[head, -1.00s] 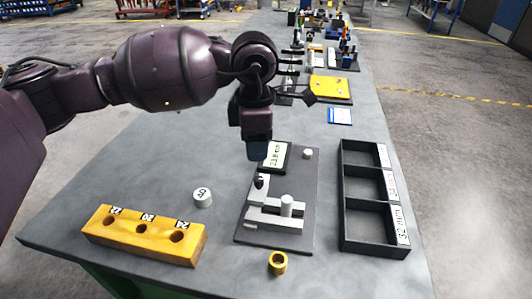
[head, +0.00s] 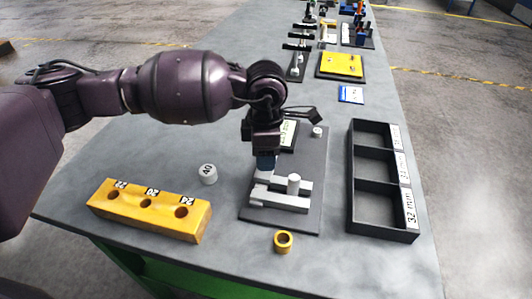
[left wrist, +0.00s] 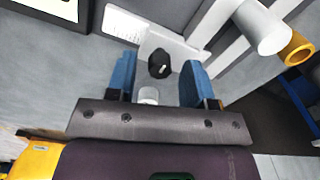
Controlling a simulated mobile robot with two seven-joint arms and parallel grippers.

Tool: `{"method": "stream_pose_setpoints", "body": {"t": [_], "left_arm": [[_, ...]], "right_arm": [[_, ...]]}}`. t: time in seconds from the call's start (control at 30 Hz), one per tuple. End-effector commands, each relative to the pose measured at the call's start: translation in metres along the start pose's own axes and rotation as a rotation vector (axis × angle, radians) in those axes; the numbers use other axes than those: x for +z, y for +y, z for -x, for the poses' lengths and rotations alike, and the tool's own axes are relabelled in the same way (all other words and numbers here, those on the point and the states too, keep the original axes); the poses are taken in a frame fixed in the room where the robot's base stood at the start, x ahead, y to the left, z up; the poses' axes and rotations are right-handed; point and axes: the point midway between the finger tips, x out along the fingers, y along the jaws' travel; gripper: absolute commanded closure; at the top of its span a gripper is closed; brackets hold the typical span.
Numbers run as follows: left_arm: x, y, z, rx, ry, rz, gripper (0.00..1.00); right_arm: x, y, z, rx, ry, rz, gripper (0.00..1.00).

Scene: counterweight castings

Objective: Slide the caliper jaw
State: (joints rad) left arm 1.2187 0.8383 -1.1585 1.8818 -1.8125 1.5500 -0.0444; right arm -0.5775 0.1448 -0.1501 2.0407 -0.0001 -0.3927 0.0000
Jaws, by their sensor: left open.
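The grey caliper (head: 283,201) lies on a dark base plate (head: 318,160), with an upright grey cylinder (head: 294,184) at its jaws. My left gripper (head: 265,164) points down over the left part of the caliper and hides the jaw's knob in the head view. In the left wrist view the black knob (left wrist: 159,64) shows between the two blue fingers of my left gripper (left wrist: 160,74), which are open with a gap on both sides. The cylinder also shows in the left wrist view (left wrist: 260,25). My right gripper is not in view.
A yellow block with holes (head: 150,212) stands at the front left, and a white piece marked 40 (head: 208,174) is behind it. A yellow ring (head: 283,241) lies before the plate. A black compartment tray (head: 384,232) stands to the right. A label (head: 288,133) is behind the gripper.

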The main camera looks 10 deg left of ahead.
Motion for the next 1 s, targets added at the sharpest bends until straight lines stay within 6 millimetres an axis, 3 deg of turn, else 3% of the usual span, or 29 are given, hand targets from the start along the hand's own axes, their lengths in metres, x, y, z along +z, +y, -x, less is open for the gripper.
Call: {"method": "stream_pose_setpoints", "body": {"t": [0.37,0.67,1.0], "left_arm": [[0.0001,0.0001,-0.0042,0.001,-0.001,0.0,0.52],[0.0,0.0002,-0.0041,0.001,-0.001,0.0,0.98],[0.0026,0.0097,-0.0059,0.0,0.0,0.002,1.0]], "right_arm": [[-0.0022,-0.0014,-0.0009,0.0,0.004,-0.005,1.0],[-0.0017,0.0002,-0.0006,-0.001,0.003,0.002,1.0],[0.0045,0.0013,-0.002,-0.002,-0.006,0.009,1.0]]}}
